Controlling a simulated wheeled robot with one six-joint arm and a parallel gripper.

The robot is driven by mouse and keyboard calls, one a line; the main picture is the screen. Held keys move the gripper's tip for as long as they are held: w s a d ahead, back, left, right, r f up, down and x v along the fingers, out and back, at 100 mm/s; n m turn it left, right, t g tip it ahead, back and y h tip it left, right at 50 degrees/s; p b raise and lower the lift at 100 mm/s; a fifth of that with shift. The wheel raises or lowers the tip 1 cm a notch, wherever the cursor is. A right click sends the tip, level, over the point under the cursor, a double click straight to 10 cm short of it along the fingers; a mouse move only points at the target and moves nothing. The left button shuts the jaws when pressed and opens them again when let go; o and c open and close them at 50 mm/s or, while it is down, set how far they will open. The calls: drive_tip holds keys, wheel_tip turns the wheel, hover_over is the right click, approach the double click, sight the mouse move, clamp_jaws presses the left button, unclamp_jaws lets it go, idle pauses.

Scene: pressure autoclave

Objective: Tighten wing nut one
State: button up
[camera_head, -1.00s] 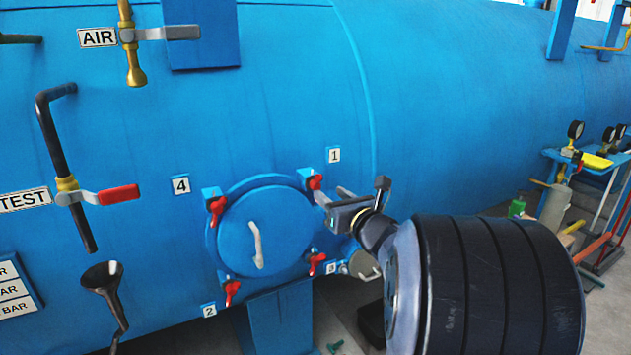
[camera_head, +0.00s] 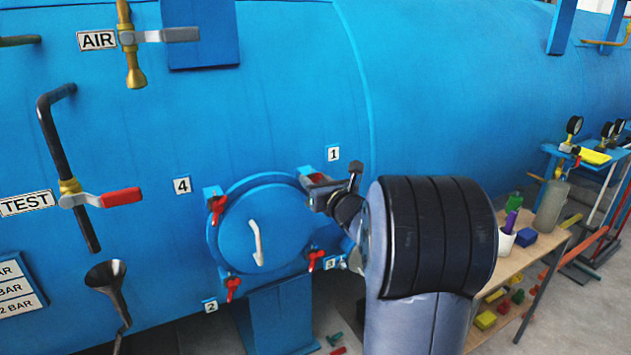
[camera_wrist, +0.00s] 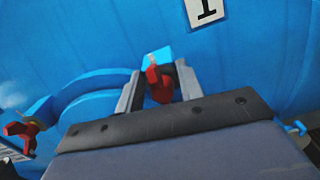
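Wing nut one (camera_head: 318,178) is the red nut by the label "1" (camera_head: 333,153), at the upper right of the round blue hatch (camera_head: 265,232). It is partly hidden by my gripper (camera_head: 310,188) in the head view. In the wrist view the red wing nut (camera_wrist: 158,86) stands between the two fingers of my gripper (camera_wrist: 158,88), in front of a light-blue lug (camera_wrist: 158,57). The fingers are apart, one on each side of the nut. A gap shows on the left; the right finger is very close to it.
Other red wing nuts sit around the hatch: by "4" (camera_head: 216,208), by "2" (camera_head: 233,288) and by "3" (camera_head: 315,260). A pale handle (camera_head: 257,242) stands out from the hatch. A wooden table (camera_head: 525,252) with bottles and blocks is at the right.

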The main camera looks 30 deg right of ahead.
clamp_jaws()
